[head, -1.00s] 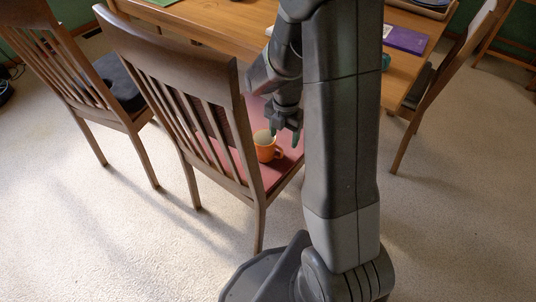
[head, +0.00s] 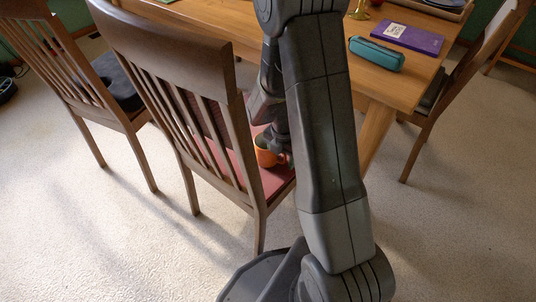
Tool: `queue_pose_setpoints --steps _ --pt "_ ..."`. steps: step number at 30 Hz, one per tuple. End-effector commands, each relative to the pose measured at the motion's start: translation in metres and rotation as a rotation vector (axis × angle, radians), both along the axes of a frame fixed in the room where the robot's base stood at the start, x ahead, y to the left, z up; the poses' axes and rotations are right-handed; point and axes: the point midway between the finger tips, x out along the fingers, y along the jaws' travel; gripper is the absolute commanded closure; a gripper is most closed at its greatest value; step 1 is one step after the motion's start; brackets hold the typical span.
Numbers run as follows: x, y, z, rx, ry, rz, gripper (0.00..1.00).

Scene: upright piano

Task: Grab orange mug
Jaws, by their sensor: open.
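The orange mug (head: 264,158) stands upright on the red seat (head: 275,183) of the near wooden chair. My gripper (head: 272,149) is open and low over the mug, covering its top and part of its right side. In this view the fingertips overlap the mug's upper part. I cannot tell whether they touch it or whether a finger is inside it. The mug's handle shows only partly, at its right.
The near chair's slatted back (head: 190,100) rises left of the mug. The wooden table (head: 390,88) is behind, with a teal case (head: 377,54) and a purple book (head: 408,37). Another chair (head: 85,85) stands left. Carpet is open in front.

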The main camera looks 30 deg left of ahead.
Motion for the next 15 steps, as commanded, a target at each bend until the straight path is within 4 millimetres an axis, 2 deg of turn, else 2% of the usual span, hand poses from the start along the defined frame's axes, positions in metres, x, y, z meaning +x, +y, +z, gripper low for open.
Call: queue_pose_setpoints --steps 4,12,13,15 --pt "0.0001 0.0001 0.0013 0.001 0.000 0.000 0.42" --pt "0.0000 0.0000 0.0014 0.000 0.000 0.000 0.95" --pt "0.0002 0.0001 0.0017 0.001 -0.001 0.000 0.98" --pt "0.0001 0.0001 0.0017 0.001 -0.001 0.000 0.98"
